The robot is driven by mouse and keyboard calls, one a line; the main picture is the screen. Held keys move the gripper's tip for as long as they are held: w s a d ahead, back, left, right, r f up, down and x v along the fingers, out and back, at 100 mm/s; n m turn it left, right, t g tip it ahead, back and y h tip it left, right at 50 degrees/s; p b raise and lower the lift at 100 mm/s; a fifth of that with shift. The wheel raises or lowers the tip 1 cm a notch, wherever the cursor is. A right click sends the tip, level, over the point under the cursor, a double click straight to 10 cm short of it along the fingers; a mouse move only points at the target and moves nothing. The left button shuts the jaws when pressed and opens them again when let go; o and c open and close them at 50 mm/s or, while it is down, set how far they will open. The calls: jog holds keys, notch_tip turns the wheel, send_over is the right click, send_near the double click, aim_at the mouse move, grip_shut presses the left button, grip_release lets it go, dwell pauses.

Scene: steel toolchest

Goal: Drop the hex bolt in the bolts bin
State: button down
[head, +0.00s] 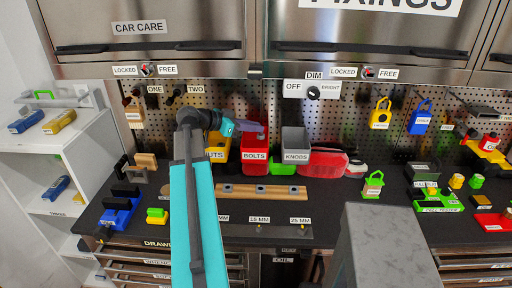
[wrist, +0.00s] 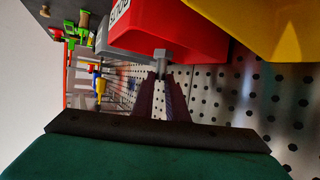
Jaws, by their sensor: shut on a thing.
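A small grey hex bolt (wrist: 161,56) shows between the tips of my gripper (wrist: 160,80) in the wrist view. The purple fingers are shut on it. In the head view my gripper (head: 248,126) is at the upper part of the red bolts bin (head: 255,155), near the pegboard. The bin also shows in the wrist view (wrist: 180,32), just beyond the bolt. I cannot tell whether the bolt is over the bin's opening. The bolt cannot be made out in the head view, and the bin's inside is hidden.
The yellow nuts bin (head: 217,155) is left of the bolts bin, partly behind my arm. The grey knobs bin (head: 296,156) is on the right. The perforated panel (wrist: 235,100) is close to my fingers. A wooden strip (head: 262,192) lies in front of the bins.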

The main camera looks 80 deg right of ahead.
jog(key=c, duration=1.7)
grip_release()
jog(key=shift+f, duration=0.1)
jog(key=shift+o, duration=0.2)
jog(key=shift+w, duration=0.1)
jog(key=b+v, duration=0.4)
jog(key=v, duration=0.8)
jog(key=shift+f, duration=0.1)
jog(key=shift+v, duration=0.9)
